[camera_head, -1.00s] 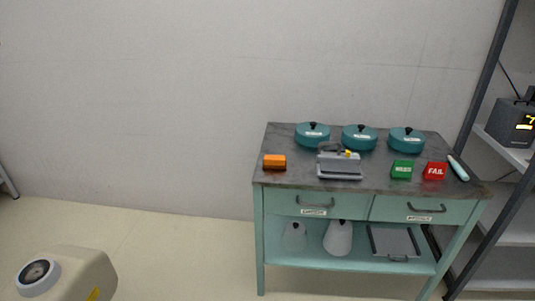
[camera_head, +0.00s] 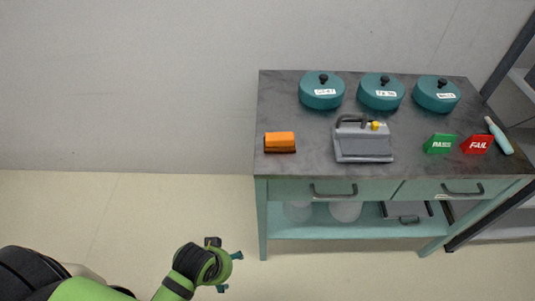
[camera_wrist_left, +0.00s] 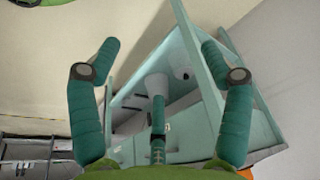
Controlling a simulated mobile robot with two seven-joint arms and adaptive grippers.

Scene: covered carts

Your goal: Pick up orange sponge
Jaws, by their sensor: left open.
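The orange sponge (camera_head: 279,141) lies on the left front part of the cart's dark top in the head view, with a dark underside. My left gripper (camera_head: 232,271) is low in front of the cart, left of it and well below the sponge, touching nothing. In the left wrist view its two green fingers (camera_wrist_left: 165,62) are spread wide with nothing between them. A bit of orange (camera_wrist_left: 262,153) shows at that view's lower right edge, likely the sponge. My right gripper is not in view.
The teal cart (camera_head: 283,190) has two drawers and a lower shelf. On its top stand three teal lidded pots (camera_head: 381,92), a grey device (camera_head: 363,145), a green block (camera_head: 439,144), a red block (camera_head: 477,145) and a pale teal tool (camera_head: 498,135). A dark rack stands at right.

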